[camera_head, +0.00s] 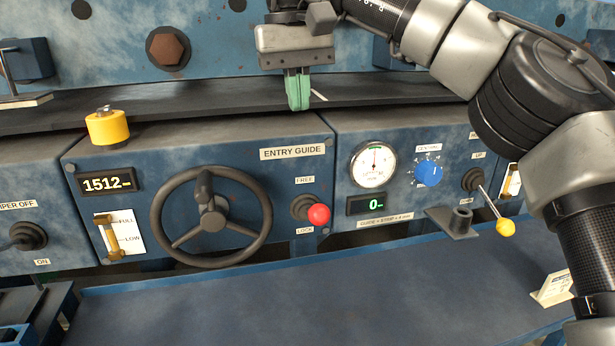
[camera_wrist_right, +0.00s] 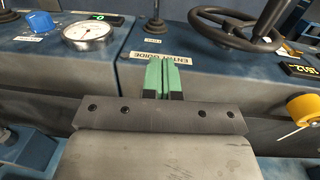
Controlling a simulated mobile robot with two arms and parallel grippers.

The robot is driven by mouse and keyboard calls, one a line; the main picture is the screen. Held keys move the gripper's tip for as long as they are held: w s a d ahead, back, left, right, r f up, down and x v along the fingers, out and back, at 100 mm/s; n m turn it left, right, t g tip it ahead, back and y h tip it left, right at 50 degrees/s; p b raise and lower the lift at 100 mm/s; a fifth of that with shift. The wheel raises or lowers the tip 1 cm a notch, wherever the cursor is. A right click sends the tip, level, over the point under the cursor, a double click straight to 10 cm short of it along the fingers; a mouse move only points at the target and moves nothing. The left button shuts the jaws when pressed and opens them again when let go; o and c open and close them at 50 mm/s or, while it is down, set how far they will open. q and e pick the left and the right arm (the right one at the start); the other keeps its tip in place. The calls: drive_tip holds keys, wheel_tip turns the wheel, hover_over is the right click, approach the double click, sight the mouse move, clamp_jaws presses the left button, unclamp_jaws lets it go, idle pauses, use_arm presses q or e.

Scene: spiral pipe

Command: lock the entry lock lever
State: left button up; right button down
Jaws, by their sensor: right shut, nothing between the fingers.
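The entry lock lever (camera_head: 319,214) has a red ball knob and a dark round base. It sits on the blue panel between a FREE label (camera_head: 305,180) above and a LOCK label (camera_head: 305,231) below. Its knob points out toward me, slightly right and below the base; I cannot tell which setting it is in. My right gripper (camera_head: 298,92) has green fingers, shut and empty, above the ENTRY GUIDE label (camera_head: 292,152) and well clear of the lever. In the right wrist view the fingers (camera_wrist_right: 166,78) are together in front of that label. My left gripper is not in view.
A dark handwheel (camera_head: 212,216) stands left of the lever. A gauge (camera_head: 373,165), a blue knob (camera_head: 428,173) and a yellow-tipped lever (camera_head: 505,228) are to the right. A yellow cylinder (camera_head: 107,128) sits on the left ledge. The blue surface below (camera_head: 300,300) is mostly clear.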

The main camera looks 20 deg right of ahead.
sight(312, 213)
drive_tip(key=f, duration=0.2)
drive_tip(key=f+b, duration=0.1)
drive_tip(key=f, duration=0.4)
drive_tip(key=shift+s+d+f, duration=0.2)
drive_tip(key=shift+d+f, duration=0.1)
drive_tip(key=shift+f, duration=0.05)
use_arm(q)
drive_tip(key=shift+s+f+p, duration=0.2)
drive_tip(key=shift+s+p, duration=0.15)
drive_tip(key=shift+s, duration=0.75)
use_arm(e)
drive_tip(key=s+f, duration=0.1)
drive_tip(key=f, duration=0.2)
drive_tip(key=s+f, duration=0.1)
drive_tip(key=f, duration=0.1)
drive_tip(key=shift+s+d+f, duration=0.1)
drive_tip(key=shift+s+d, duration=0.25)
drive_tip(key=shift+d, duration=0.05)
drive_tip(key=shift+w+f, duration=0.1)
drive_tip(key=shift+w, duration=0.05)
